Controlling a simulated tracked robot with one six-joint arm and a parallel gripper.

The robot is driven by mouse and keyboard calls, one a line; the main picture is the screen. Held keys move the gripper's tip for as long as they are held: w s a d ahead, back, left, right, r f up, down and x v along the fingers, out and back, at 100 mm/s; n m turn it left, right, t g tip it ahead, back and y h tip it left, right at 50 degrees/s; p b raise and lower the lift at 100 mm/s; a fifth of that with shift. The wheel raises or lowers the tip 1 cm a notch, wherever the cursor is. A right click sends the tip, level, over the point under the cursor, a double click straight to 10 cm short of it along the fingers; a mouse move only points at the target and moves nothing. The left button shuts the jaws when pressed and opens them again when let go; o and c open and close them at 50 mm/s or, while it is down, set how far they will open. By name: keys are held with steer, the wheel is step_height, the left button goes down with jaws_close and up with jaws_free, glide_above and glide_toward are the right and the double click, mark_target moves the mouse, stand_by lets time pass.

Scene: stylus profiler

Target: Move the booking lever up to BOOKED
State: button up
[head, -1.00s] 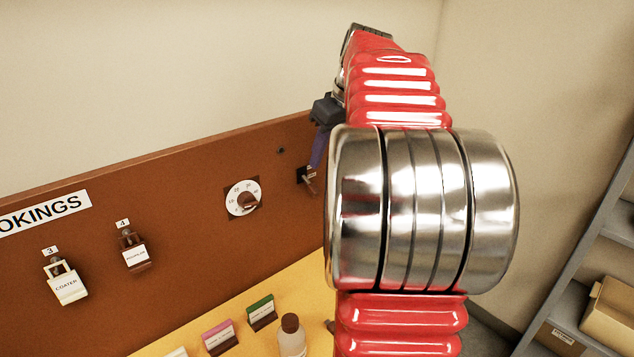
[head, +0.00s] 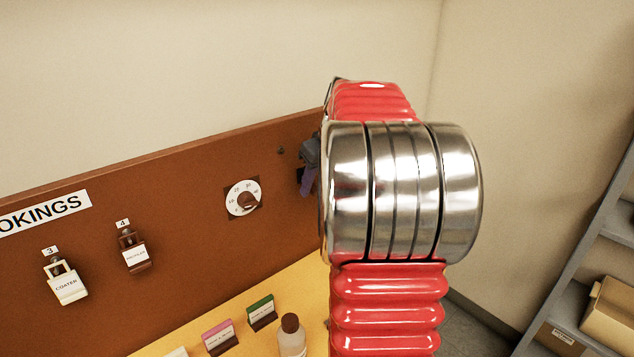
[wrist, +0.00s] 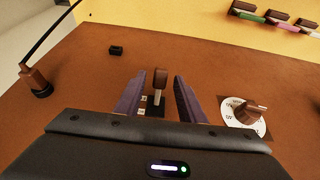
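The booking lever (wrist: 160,82) has a brown handle on a black plate on the brown board. In the wrist view, its handle end lies toward the yellow table side of the plate. Small white labels (wrist: 143,100) sit beside it, too small to read. My gripper (wrist: 160,75) is open, with one purple finger on each side of the lever. Small gaps show between the fingers and the handle. My gripper also shows at the board in the head view (head: 308,172), partly behind my arm. The lever is hidden there.
A dial (head: 242,198) is on the board beside the lever and also shows in the wrist view (wrist: 243,113). Key tags (head: 66,282) hang further left. A bottle (head: 292,336) and small coloured blocks (head: 261,311) stand on the yellow table (head: 310,272). A shelf (head: 590,235) is at right.

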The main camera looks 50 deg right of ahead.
jaws_close()
stand_by(0.3)
stand_by(0.3)
